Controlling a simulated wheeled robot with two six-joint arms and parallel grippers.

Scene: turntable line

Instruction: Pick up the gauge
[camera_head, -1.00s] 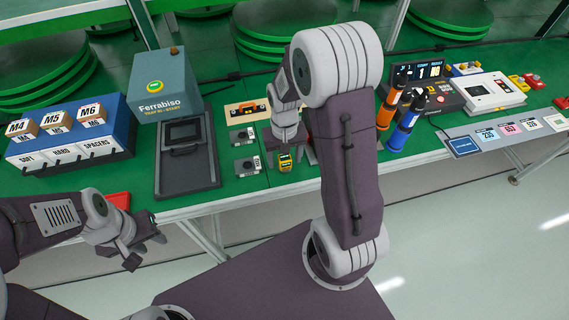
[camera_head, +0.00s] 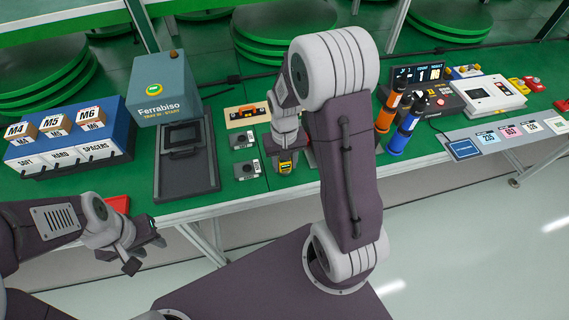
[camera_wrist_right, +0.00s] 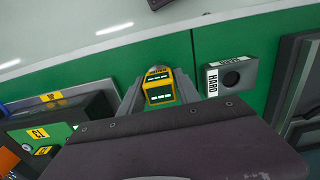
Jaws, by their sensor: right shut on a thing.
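The gauge, a small yellow and black device, is between the fingers of my right gripper (camera_head: 286,158) in the head view, near the front edge of the green bench. In the right wrist view the gauge (camera_wrist_right: 160,96) shows two dark displays with light digits, and the grey fingers of my right gripper (camera_wrist_right: 158,88) are shut on its two sides. I cannot tell whether its underside touches the bench. My left gripper (camera_head: 143,252) is empty, with its fingers apart, in front of the bench at the left.
A grey block with a HARD label (camera_wrist_right: 231,76) sits close beside the gauge. A black tray (camera_head: 187,180), the blue spacer rack (camera_head: 70,143) and the Ferrabiso box (camera_head: 163,88) are to the left. Orange (camera_head: 388,110) and blue (camera_head: 404,132) cylinders stand to the right.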

